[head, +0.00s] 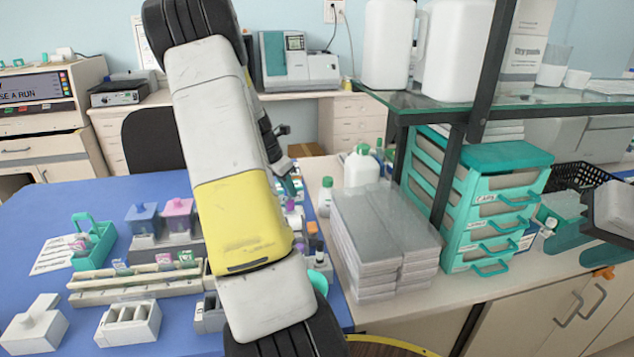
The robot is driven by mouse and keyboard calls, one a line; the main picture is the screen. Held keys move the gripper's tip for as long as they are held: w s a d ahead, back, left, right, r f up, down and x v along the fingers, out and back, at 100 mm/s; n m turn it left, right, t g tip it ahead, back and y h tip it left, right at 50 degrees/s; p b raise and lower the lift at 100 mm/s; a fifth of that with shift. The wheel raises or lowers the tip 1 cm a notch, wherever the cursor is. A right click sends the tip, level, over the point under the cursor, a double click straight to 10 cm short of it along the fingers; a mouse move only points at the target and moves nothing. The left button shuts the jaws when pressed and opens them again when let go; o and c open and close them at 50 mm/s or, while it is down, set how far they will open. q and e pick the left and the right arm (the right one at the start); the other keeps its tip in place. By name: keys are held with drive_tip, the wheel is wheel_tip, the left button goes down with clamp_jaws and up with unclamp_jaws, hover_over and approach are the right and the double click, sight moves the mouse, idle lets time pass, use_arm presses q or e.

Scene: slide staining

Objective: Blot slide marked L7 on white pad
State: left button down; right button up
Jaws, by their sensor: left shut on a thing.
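My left gripper (286,184) shows only in part behind my own arm, above the right side of the blue mat (165,192). It is shut, but what it holds is hidden or too small to make out. Several slides with coloured labels stand in a long beige rack (140,292); more sit in a green handled holder (97,254). No L7 mark is readable. I cannot identify the white pad for sure. My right gripper (566,232) is at the right edge, by the green drawer unit, and its jaw opening is unclear.

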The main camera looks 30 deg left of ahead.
use_arm(q)
drive_tip(key=shift+f, duration=0.15)
drive_tip(key=shift+r, duration=3.1)
